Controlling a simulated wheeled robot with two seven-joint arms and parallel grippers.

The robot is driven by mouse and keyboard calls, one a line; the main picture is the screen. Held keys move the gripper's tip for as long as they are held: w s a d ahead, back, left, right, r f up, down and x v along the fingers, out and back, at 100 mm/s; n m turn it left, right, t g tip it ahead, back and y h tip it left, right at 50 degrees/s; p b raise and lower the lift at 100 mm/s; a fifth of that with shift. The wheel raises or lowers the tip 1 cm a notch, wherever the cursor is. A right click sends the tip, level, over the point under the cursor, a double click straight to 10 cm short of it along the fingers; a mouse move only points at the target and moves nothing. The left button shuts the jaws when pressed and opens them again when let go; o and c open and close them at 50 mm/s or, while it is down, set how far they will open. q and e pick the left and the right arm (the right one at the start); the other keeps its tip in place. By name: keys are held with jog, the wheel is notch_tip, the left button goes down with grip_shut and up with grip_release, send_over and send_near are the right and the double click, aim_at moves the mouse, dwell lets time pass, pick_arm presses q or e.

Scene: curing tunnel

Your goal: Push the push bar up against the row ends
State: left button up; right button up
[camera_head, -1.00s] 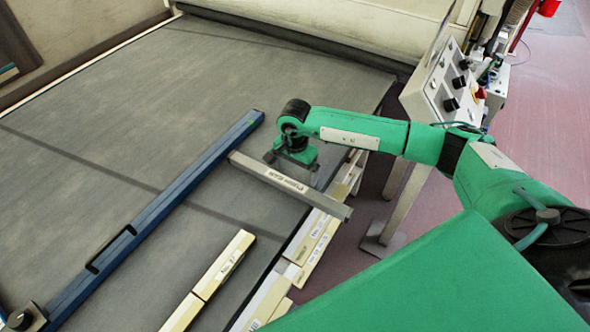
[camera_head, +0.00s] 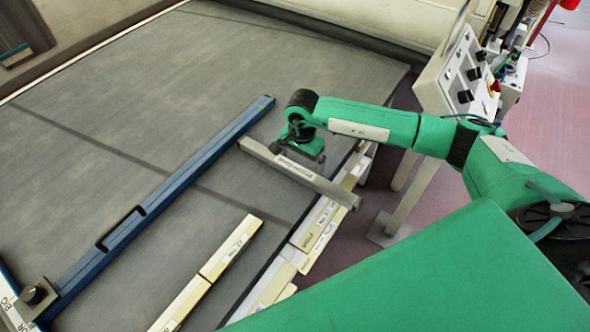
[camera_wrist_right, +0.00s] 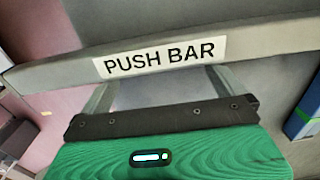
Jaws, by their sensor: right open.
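The push bar (camera_head: 292,170) is a long grey bar with a white label, lying slantwise across the right edge of the grey belt. In the right wrist view the bar (camera_wrist_right: 265,41) runs across the picture, its label reading "PUSH BAR". My green right gripper (camera_head: 306,155) is at the far side of the bar. My left gripper is out of view.
A blue rail (camera_head: 165,200) crosses the belt left of the bar. A control box (camera_head: 463,75) on a post stands at the right. The far belt (camera_head: 230,60) is clear.

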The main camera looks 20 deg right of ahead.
aim_at(269, 206)
jog(key=shift+s+a+b, duration=0.1)
jog(key=shift+s+a, duration=0.65)
jog(key=shift+a, duration=0.55)
jog(key=shift+s+a+b, duration=0.15)
jog(key=shift+s+a, duration=0.65)
jog(key=shift+a, duration=0.45)
jog(key=shift+s+a+b, duration=0.1)
jog(key=shift+s+a, duration=0.65)
jog(key=shift+a, duration=0.55)
jog(key=shift+s+a+b, duration=0.25)
jog(key=shift+s+a, duration=0.45)
jog(key=shift+a, duration=0.5)
jog(key=shift+s+a+b, duration=0.25)
jog(key=shift+s+a, duration=0.45)
jog(key=shift+a, duration=0.5)
jog(key=shift+s+a+b, duration=0.25)
jog(key=shift+s+a, duration=0.45)
jog(key=shift+a, duration=0.5)
jog(key=shift+w+d+f, duration=0.1)
jog(key=shift+d, duration=0.1)
jog(key=shift+w+d+b, duration=0.3)
jog(key=shift+d+b, duration=0.15)
jog(key=shift+b, duration=0.05)
jog(key=shift+w+d, duration=0.15)
jog(key=shift+d, duration=0.1)
jog(key=shift+r, duration=0.2)
